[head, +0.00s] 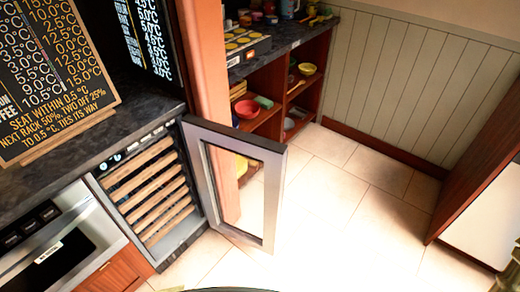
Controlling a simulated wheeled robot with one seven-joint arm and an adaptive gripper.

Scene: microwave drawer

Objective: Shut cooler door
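The cooler (152,196) is built in under the dark counter at the left, with several wood-fronted racks showing inside. Its door (277,195), a grey metal frame around a clear pane, stands wide open. It is hinged at the cooler's right side and swings out over the floor to the right. The racks are uncovered. My gripper is not in view, so its place relative to the door cannot be told.
A steel appliance (95,250) sits left of the cooler. A menu board (55,75) stands on the counter. Open shelves (300,95) with bowls are behind the door. The tiled floor (350,205) right of the door is clear. A wooden cabinet (480,170) stands at far right.

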